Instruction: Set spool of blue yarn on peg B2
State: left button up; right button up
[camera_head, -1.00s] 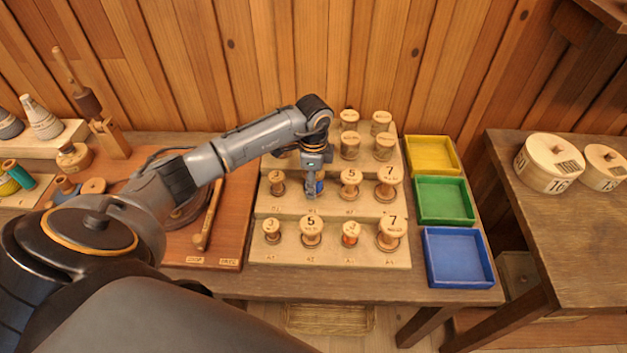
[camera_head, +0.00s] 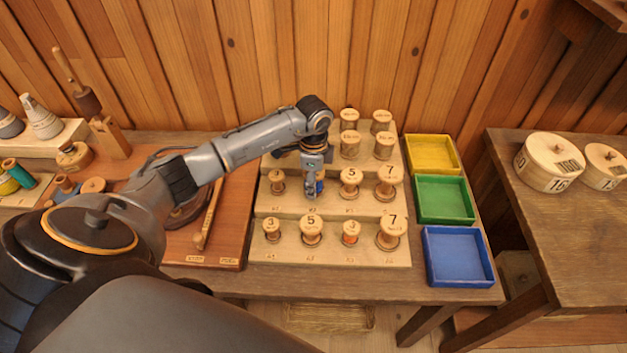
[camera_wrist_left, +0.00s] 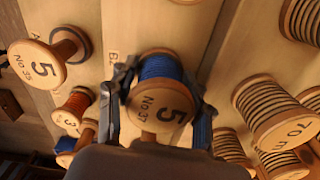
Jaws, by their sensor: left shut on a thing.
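The spool of blue yarn (camera_wrist_left: 160,68) has a pale wooden end marked 5 and No 37, facing the left wrist camera. My left gripper (camera_wrist_left: 160,105) is shut around it, one finger on each side. In the head view the gripper (camera_head: 313,189) points down over the second place of the middle step, with a little blue of the spool showing. Peg B2 is hidden beneath the gripper and spool, so I cannot tell whether the spool is on it or just above. My right gripper is not in view.
The stepped wooden rack (camera_head: 330,256) holds other spools close by: a 3 spool (camera_head: 277,181) to the left and a 5 spool (camera_head: 349,183) to the right. More stand in front and behind. Yellow (camera_head: 432,155), green (camera_head: 444,200) and blue (camera_head: 458,257) trays lie right of the rack.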

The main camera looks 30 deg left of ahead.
pick_arm(q)
jog(key=shift+f, duration=0.4)
jog(key=o, duration=0.9)
jog(key=shift+r, duration=0.1)
notch_tip(320, 180, up, 11)
jog(key=p, duration=0.9)
